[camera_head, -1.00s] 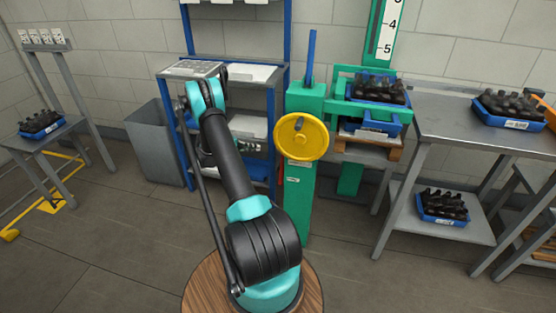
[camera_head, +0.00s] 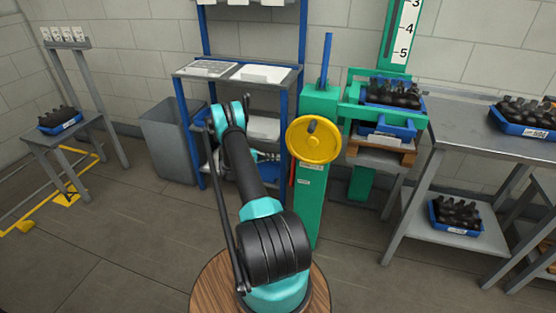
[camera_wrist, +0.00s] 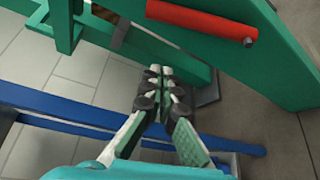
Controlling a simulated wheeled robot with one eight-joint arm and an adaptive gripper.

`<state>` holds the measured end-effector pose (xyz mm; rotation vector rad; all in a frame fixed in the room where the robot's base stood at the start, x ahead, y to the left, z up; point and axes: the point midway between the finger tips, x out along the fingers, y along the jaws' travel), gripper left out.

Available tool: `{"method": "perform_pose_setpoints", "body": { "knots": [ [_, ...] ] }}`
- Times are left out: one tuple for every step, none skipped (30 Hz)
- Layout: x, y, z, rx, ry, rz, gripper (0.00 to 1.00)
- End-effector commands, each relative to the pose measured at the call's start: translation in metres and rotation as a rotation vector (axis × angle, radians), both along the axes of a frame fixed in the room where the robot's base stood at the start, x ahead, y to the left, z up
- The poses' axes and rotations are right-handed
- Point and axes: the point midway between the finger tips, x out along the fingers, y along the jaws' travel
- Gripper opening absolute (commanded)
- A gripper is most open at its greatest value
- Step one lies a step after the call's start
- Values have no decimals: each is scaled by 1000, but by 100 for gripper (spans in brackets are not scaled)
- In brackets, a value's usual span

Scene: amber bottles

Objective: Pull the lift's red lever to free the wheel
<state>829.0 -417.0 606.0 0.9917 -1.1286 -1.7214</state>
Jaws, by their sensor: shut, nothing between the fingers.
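The red lever (camera_wrist: 203,20) shows in the wrist view as a red bar along the green lift's side, at the upper right. In the head view its red strip (camera_head: 291,172) shows low on the left side of the green lift post (camera_head: 312,205). The yellow wheel (camera_head: 314,140) with a dark knob is on the post's front. My gripper (camera_wrist: 160,78) is shut and empty, its fingertips below and left of the lever in the wrist view, apart from it. In the head view my arm mostly hides the gripper.
A blue-framed shelf rack (camera_head: 240,73) stands left of the lift, with a grey bin (camera_head: 168,140) beside it. The lift carries a blue crate of dark bottles (camera_head: 392,93). A grey table (camera_head: 460,123) stands to the right. Open floor lies at left.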

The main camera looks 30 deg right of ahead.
Motion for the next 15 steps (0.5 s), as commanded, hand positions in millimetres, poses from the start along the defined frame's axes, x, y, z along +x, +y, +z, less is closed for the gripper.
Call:
{"method": "perform_pose_setpoints", "body": {
  "knots": [
    [-5, -9, -2, 0, 0, -4, 0],
    [-7, -15, -3, 0, 0, -4, 0],
    [-9, -22, -4, 0, 0, -3, 0],
    [-11, -27, -5, 0, 0, -4, 0],
    [-14, -33, -6, 0, 0, -4, 0],
    [-16, -40, -8, 0, 0, -3, 0],
    [-18, -46, -9, 0, 0, -3, 0],
    [-20, -51, -9, 0, 0, -4, 0],
    [-23, -59, -11, 0, 0, -4, 0],
    [-25, -64, -12, 0, 0, -3, 0],
    [-27, -69, -13, 0, 0, -3, 0],
    [-29, -76, -14, 0, 1, -4, 0],
    [-31, -75, -13, 0, 0, -1, 0],
    [-35, -70, -10, 1, 1, 1, 0],
    [-40, -66, -8, 0, 1, 0, 0]
  ]
}}
